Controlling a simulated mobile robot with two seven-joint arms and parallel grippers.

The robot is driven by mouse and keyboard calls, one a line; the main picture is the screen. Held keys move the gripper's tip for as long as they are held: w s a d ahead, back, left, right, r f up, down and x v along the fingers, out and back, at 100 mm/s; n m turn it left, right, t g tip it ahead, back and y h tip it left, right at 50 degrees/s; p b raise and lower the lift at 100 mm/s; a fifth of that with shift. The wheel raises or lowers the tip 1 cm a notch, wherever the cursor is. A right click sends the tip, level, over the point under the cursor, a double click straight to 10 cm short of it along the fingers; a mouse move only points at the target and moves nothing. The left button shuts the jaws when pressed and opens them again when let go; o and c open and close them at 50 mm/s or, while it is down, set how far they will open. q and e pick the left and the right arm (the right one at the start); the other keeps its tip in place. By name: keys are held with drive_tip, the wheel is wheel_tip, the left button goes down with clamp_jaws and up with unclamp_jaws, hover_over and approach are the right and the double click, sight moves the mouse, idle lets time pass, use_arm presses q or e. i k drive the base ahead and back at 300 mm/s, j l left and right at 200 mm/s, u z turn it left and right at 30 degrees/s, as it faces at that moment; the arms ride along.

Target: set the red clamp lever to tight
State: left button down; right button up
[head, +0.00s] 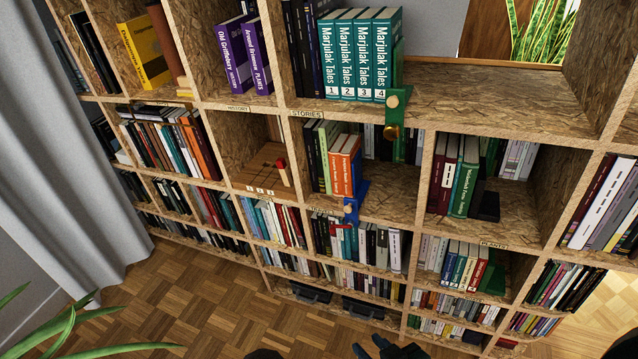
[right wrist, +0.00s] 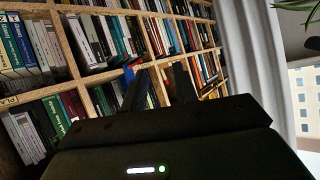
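A blue bookend (head: 356,193) stands at the front edge of a middle-row shelf, against the orange and blue books. A small red lever-like piece (head: 342,226) shows just below its blue clamp; its exact setting is too small to tell. The blue bookend also shows in the right wrist view (right wrist: 130,68), partly behind a finger. My right gripper (head: 370,347) is low at the bottom edge of the head view, well apart from the shelf. In the right wrist view its dark fingers (right wrist: 160,72) are spread and empty. A dark part of my left arm (head: 265,353) barely shows.
A green bookend (head: 398,110) with a brass knob clamps the shelf above. A wooden block (head: 262,174) with a red-topped lever (head: 281,164) sits in the bay to the left. A curtain (head: 75,130) hangs at left. Parquet floor (head: 215,310) is clear before the shelves.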

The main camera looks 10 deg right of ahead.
sight(350, 225)
drive_tip(key=i+j, duration=0.6)
drive_tip(key=i, duration=0.25)
